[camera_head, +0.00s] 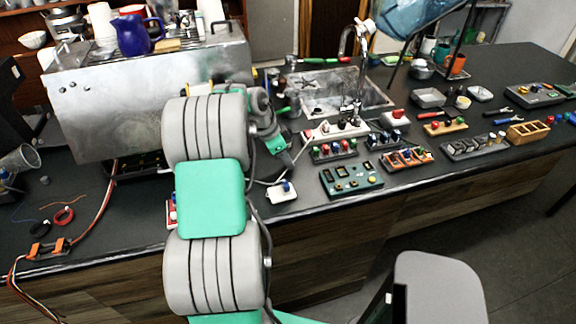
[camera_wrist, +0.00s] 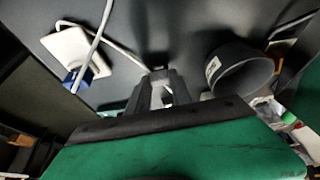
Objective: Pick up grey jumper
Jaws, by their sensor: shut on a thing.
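The grey jumper (camera_wrist: 132,55) is a thin pale cable in the wrist view. It runs from beside a white square block (camera_wrist: 70,45) to between the fingers of my gripper (camera_wrist: 160,88). My gripper is shut on its near end, low over the dark counter. The fingers hide the held part. The white block also shows in the head view (camera_head: 281,192), with a blue plug (camera_wrist: 78,78) in it and a pale lead rising past it. In the head view my own arm hides much of this spot, and the fingertips are hard to make out.
A steel brewer (camera_head: 110,100) stands left of my arm. Several switch panels, a green board (camera_head: 351,179) and a sink (camera_head: 335,90) lie to the right. A dark round hollow thing (camera_wrist: 240,72) is close right of my fingers. Orange clips (camera_head: 48,249) lie at front left.

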